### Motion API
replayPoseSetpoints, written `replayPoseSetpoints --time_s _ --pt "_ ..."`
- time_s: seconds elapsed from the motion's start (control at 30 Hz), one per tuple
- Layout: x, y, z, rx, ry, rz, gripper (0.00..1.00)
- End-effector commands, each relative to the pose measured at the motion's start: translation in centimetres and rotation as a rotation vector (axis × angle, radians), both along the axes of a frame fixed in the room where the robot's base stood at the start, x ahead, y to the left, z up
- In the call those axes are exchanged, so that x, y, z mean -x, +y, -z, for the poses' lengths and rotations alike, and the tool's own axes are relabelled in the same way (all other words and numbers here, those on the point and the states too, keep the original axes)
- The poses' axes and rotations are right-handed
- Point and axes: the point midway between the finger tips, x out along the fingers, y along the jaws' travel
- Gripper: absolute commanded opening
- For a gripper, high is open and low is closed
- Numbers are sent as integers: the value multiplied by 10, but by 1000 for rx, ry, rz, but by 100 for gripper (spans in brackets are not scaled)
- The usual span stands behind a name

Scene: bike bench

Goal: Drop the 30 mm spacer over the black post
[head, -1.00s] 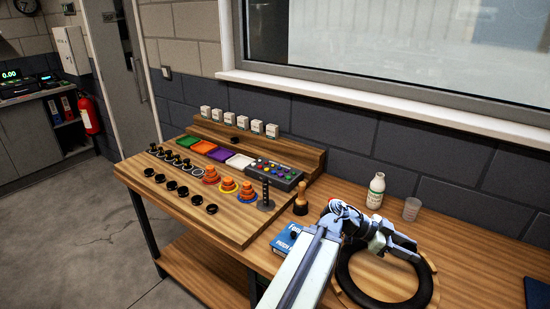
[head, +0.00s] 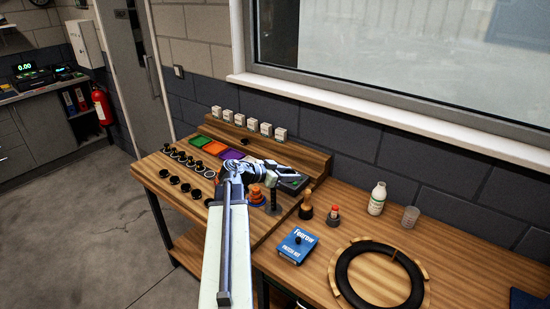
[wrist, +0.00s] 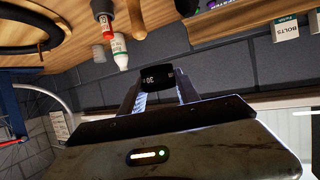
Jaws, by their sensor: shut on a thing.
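My gripper (wrist: 158,84) is shut on a black spacer (wrist: 157,76) marked "30", held between the two fingertips in the wrist view. In the head view my gripper (head: 287,172) is over the back part of the raised wooden board, close to the button box. The spacer cannot be made out there. The black post (head: 273,194) stands upright on a round base at the board's right end, in front of and below the gripper. The post is not recognisable in the wrist view.
Orange stacked cones (head: 255,194) stand left of the post, partly behind my arm. A wooden-handled tool (head: 306,206), a red-topped bottle (head: 333,215), a white bottle (head: 377,198) and a blue patch kit box (head: 298,244) are to the right. A tyre (head: 345,268) lies front right.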

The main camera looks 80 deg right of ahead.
Motion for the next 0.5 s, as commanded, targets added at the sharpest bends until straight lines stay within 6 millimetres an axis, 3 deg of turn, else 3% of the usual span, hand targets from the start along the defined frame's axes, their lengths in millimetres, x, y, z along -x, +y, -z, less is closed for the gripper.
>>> replayPoseSetpoints --time_s 0.03,0.1,0.2,0.5 --pt "-21 -5 -10 1 1 -35 0" --pt "-41 -8 -13 0 1 -67 0" --pt "-55 -9 -15 0 1 -92 0" --pt "-58 -9 -11 1 1 -96 0"
